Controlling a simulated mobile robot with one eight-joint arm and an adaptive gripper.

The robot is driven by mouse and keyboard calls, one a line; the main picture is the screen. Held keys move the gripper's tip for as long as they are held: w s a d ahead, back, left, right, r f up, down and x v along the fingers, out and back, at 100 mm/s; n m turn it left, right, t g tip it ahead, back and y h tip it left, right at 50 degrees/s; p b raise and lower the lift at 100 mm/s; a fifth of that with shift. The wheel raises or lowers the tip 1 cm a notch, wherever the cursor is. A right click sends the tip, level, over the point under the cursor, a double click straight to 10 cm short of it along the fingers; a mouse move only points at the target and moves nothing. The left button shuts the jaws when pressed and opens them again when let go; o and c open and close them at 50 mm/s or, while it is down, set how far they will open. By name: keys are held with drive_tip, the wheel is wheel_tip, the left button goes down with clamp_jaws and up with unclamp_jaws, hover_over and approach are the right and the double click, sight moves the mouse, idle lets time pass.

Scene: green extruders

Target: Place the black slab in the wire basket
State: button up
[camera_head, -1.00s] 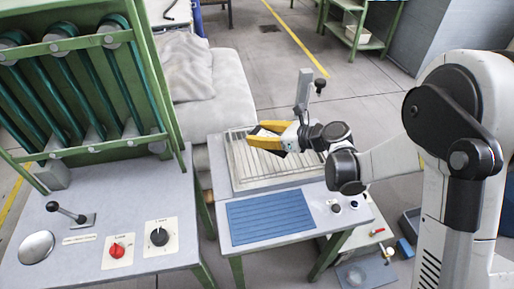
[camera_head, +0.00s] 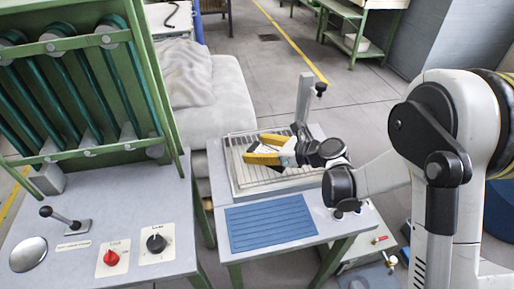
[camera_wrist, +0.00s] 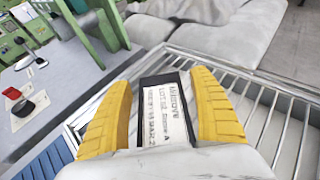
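The black slab (camera_wrist: 147,82) has a white printed label on its face and sits between my two yellow fingers in the wrist view. My gripper (camera_head: 262,150) is shut on it, with a finger against each side. In the head view the slab is mostly hidden by the fingers. The wire basket (camera_head: 236,185), a shallow pale frame with parallel wires, lies on the small table beneath my gripper. Its wires and rim also show right of and behind the slab in the wrist view (camera_wrist: 262,94). I cannot tell whether the slab touches the wires.
A blue ribbed mat (camera_head: 270,222) lies in front of the basket. A grey post (camera_head: 304,100) stands at the basket's back right, close to my gripper. A control bench (camera_head: 110,225) with a lever and knobs is at left. A grey covered bundle (camera_head: 215,95) lies behind.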

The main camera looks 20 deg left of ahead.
drive_tip(key=shift+r, duration=0.1)
drive_tip(key=p+v, duration=0.4)
drive_tip(key=v, duration=0.7)
drive_tip(key=shift+w, duration=0.1)
drive_tip(key=shift+d+r, duration=0.2)
drive_tip(key=shift+d, duration=0.35)
drive_tip(key=shift+r, duration=0.1)
drive_tip(key=s+d+r+n+t+h, duration=0.1)
drive_tip(key=s+d+r+n+h, duration=0.25)
drive_tip(key=d+n, duration=0.2)
drive_tip(key=s+d+r+n+t+h, duration=0.1)
drive_tip(key=s+d+r+n+h, duration=0.15)
drive_tip(key=d+r+n, duration=0.35)
drive_tip(key=s+d+r+n+t+h, duration=0.1)
drive_tip(key=s+d+n+t+h, duration=0.1)
drive_tip(key=s+d+n+h, duration=0.5)
drive_tip(key=s+d+n, duration=0.2)
drive_tip(key=s+d, duration=0.3)
drive_tip(key=d, duration=0.4)
drive_tip(key=shift+s+d+r, duration=0.25)
drive_tip(key=shift+d+r, duration=0.1)
drive_tip(key=shift+r, duration=0.05)
drive_tip(key=shift+c, duration=0.6)
